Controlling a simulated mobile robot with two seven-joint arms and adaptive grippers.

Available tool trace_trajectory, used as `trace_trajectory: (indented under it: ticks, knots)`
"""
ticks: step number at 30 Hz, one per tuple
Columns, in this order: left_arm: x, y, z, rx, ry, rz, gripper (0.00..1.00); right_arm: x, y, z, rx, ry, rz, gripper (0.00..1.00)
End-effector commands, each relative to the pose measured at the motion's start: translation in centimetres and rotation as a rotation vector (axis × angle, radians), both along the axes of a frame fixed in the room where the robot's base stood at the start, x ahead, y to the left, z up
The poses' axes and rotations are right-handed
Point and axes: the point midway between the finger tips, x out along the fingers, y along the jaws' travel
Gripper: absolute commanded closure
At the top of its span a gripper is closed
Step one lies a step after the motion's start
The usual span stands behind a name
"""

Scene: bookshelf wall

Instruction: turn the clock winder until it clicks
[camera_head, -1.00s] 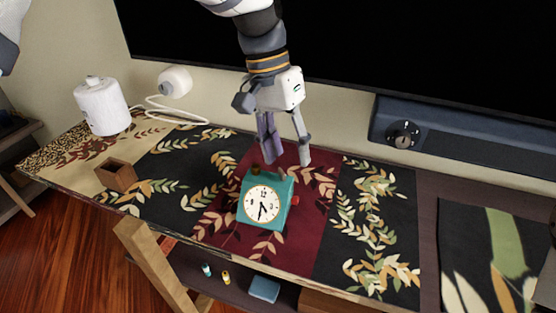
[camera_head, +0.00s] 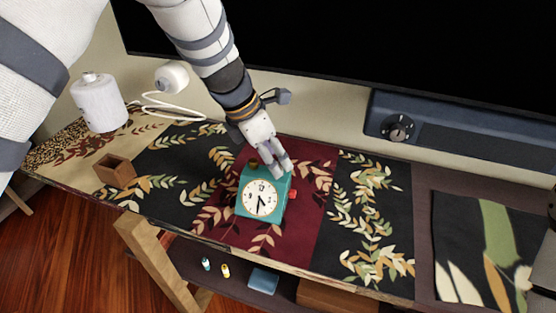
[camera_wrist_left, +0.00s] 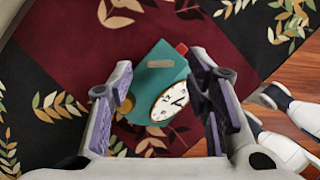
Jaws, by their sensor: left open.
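The clock (camera_head: 250,209) is a teal box with a white round face, standing upright on the dark red part of the table runner. A red knob (camera_head: 294,193) sticks out of its right side, and a brass knob (camera_head: 254,163) shows at its top left; which one is the winder I cannot tell. My left gripper (camera_head: 281,170) is just above and behind the clock's top, pointing down. In the left wrist view, its open fingers (camera_wrist_left: 162,88) lie on either side of the clock (camera_wrist_left: 150,82), with nothing held. The red knob (camera_wrist_left: 182,48) and brass knob (camera_wrist_left: 124,105) also show there.
A small brown open box (camera_head: 117,172) and a white canister (camera_head: 99,104) stand to the left. A white cabled device (camera_head: 174,79) is at the wall. A black screen and a dark bar with a dial (camera_head: 397,128) stand behind. The runner right of the clock is clear.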

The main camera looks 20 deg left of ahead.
Motion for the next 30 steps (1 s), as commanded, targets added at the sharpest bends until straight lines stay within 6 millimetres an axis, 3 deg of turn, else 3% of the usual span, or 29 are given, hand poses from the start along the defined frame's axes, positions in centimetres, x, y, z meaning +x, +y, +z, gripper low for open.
trace_trajectory:
  ticks: [4, 13, 19, 30]
  knots:
    - [0.5, -0.6, -1.8, 0.0, 0.0, -0.001, 0.55, -0.3, 0.0, -0.3, 0.0, 0.012, 0.0, 0.6]
    - [0.7, -0.7, -2.0, 0.0, -0.004, -0.002, 0.55, -0.3, 0.0, -0.3, 0.0, 0.011, 0.0, 0.6]
    - [0.7, -0.7, -2.0, -0.001, -0.004, -0.002, 0.98, -0.3, 0.0, -0.3, 0.0, 0.011, 0.0, 0.6]
    - [0.7, -0.7, -2.0, -0.001, -0.004, -0.04, 1.0, -0.4, 0.0, -0.4, 0.0, 0.013, 0.0, 0.6]
